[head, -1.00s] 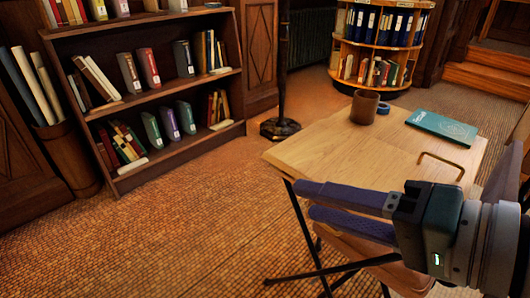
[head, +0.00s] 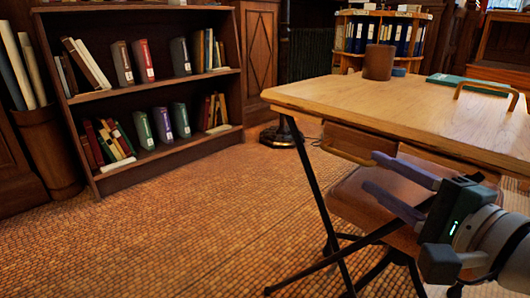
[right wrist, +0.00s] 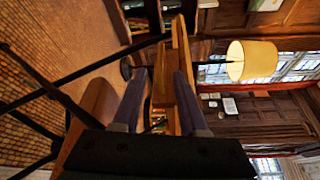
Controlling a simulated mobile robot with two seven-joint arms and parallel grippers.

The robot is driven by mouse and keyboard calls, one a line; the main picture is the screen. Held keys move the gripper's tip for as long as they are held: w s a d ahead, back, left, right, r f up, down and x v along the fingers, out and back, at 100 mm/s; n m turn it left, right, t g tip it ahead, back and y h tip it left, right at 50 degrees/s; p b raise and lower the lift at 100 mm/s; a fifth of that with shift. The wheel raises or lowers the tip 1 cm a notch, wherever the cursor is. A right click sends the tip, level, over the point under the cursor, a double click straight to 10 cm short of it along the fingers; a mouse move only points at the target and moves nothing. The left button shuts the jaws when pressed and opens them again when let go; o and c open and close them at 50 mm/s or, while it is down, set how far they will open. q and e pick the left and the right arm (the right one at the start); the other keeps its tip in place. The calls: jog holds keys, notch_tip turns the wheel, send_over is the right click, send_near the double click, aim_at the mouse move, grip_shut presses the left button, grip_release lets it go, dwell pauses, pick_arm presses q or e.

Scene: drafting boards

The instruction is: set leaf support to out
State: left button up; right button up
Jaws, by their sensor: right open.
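The drafting table's wooden top (head: 400,95) shows at the right of the head view. A pale wooden bar (head: 345,154) juts out below its near edge, in front of a brown box-like part; it looks like the leaf support, but I cannot be sure. My right gripper (head: 373,172) is open just below the table edge, fingers pointing left near the bar's right end. In the right wrist view, a wooden piece (right wrist: 160,88) shows between the open fingers (right wrist: 160,72). I cannot tell whether they touch it. My left gripper is not in view.
A brown cup (head: 379,62), a teal book (head: 465,83) and a bent brass bar (head: 487,88) are on the tabletop. Dark crossed legs (head: 345,255) stand below. A bookcase (head: 165,85) is at the left, with open floor (head: 210,220) between.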

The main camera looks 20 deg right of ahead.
aim_at(350, 159)
jog(key=w, duration=0.8)
jog(key=shift+a+f+b, duration=0.1)
jog(key=shift+f+b, duration=0.2)
jog(key=shift+b, duration=0.05)
grip_shut()
dwell(0.9)
